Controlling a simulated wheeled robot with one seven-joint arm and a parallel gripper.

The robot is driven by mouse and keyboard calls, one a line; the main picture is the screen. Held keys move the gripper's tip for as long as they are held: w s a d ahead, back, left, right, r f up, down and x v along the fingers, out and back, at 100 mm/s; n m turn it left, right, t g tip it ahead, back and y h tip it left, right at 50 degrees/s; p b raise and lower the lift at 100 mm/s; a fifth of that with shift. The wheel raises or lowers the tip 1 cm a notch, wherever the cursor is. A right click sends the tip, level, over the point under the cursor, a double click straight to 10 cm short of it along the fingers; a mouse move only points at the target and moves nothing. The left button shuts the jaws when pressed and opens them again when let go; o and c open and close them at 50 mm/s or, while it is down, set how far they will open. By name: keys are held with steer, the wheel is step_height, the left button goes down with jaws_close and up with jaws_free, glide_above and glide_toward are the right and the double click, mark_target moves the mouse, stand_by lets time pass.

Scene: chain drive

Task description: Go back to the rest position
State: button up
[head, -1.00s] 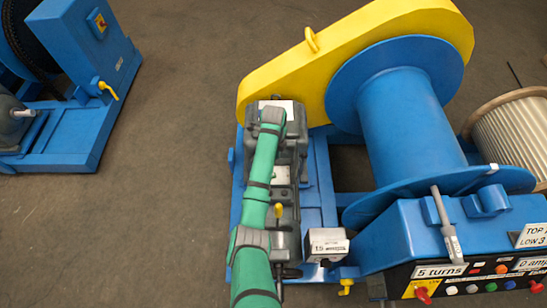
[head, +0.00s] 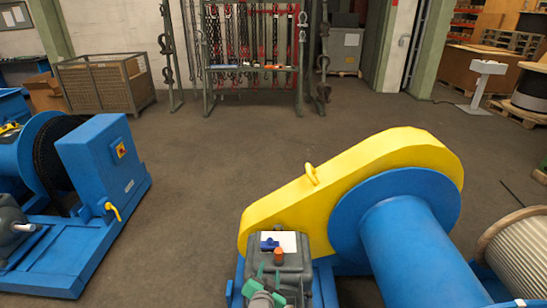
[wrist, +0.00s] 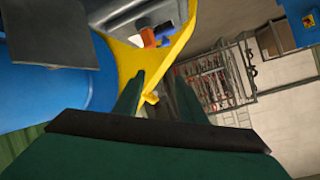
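My gripper (head: 269,279) shows at the bottom edge of the head view, in front of the grey gearbox (head: 297,262) of the winch. Its two green fingers stand apart. In the wrist view my gripper (wrist: 158,80) shows the fingers with a gap between them and nothing held. The yellow chain guard (head: 360,180) lies beyond the fingers and also fills the middle of the wrist view (wrist: 122,58). The rest of my arm is mostly out of the head view.
The blue drum (head: 415,240) stands to the right of the gearbox, with a pale cable reel (head: 520,258) beyond. A second blue machine (head: 97,190) stands at the left. Open floor (head: 200,180) lies between them. A chain rack (head: 255,70) and mesh crate (head: 105,83) stand behind.

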steer(key=s+a+r+n+t+y, duration=0.3)
steer(key=s+a+n, duration=0.3)
steer(key=s, duration=0.6)
steer(key=s+d+f+h, duration=0.1)
steer(key=s+d, duration=0.1)
steer(key=s, duration=0.8)
steer(key=s+d+f, duration=0.1)
steer(key=s+f, duration=0.1)
steer(key=s, duration=0.8)
steer(key=s+d+r, duration=0.2)
steer(key=s+r, duration=0.1)
steer(key=s, duration=0.5)
steer(key=s+d+r, duration=0.2)
steer(key=s+r, duration=0.1)
steer(key=s, duration=0.4)
steer(key=shift+s+d+r+n+g+h, duration=0.25)
steer(key=shift+s+d+n+g+h, duration=0.05)
steer(key=shift+s+d+n, duration=0.1)
steer(key=shift+c, duration=0.5)
steer(key=shift+w, duration=0.1)
steer(key=shift+c, duration=0.2)
